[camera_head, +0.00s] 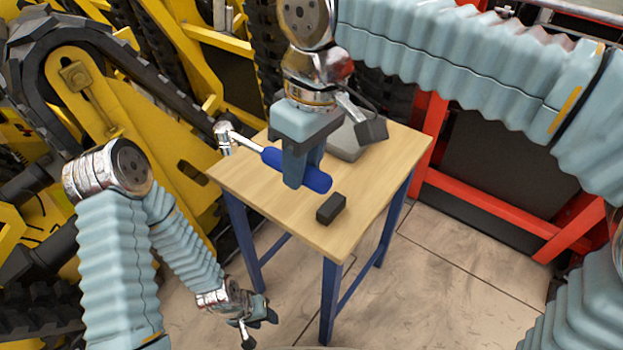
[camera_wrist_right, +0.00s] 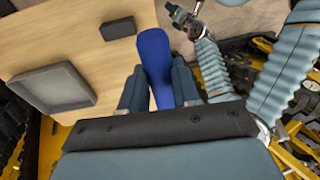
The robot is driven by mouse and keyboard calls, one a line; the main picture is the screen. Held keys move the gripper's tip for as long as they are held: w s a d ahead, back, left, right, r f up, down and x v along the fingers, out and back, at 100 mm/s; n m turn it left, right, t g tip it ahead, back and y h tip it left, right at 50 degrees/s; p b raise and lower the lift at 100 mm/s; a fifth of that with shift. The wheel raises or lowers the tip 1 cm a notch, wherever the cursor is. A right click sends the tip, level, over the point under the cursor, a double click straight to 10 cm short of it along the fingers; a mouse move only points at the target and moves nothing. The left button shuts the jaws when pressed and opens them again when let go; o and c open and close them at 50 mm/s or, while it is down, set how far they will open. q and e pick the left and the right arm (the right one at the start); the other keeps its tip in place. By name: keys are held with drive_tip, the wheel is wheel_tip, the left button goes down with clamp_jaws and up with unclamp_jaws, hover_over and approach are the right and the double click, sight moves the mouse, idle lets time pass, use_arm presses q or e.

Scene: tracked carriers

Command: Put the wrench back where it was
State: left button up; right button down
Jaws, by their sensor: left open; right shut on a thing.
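The wrench (camera_head: 322,181) has a blue handle and a chrome shaft and head. My right gripper (camera_head: 303,170) is shut on the blue handle over the wooden table. The chrome head points left, at or past the table's left corner in the head view. In the right wrist view, the blue handle (camera_wrist_right: 154,55) stands between the two fingers (camera_wrist_right: 158,90); the chrome end is hidden there. My left gripper (camera_head: 257,318) is open and empty, low beside the table near the floor. It also shows at the top of the right wrist view (camera_wrist_right: 185,16).
The table (camera_head: 260,200) has blue legs. A black block (camera_head: 331,208) lies near its front corner, and a grey tray (camera_head: 345,150) stands behind my right gripper. Yellow tracked machines (camera_head: 110,150) stand close on the left. A red frame (camera_head: 490,210) is at right.

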drive_tip(key=w+f, duration=0.2)
drive_tip(key=f, duration=0.1)
drive_tip(key=w+d+f+b, duration=0.1)
drive_tip(key=f, duration=0.2)
drive_tip(key=w+d+f+b, duration=0.1)
drive_tip(key=w+f, duration=0.1)
drive_tip(key=f, duration=0.1)
drive_tip(key=shift+w+f, duration=0.25)
drive_tip(key=shift+w, duration=0.1)
drive_tip(key=c, duration=0.8)
unclamp_jaws()
drive_tip(key=shift+r, duration=0.1)
drive_tip(key=shift+d+r+p, duration=0.25)
drive_tip(key=shift+r+p, duration=0.3)
drive_tip(key=shift+r, duration=1.4)
drive_tip(key=shift+d+r+p, duration=0.25)
drive_tip(key=shift+r+p, duration=0.25)
drive_tip(key=shift+r, duration=1.5)
drive_tip(key=shift+d+r+p, duration=0.25)
drive_tip(key=shift+r+p, duration=0.3)
drive_tip(key=shift+r, duration=1.4)
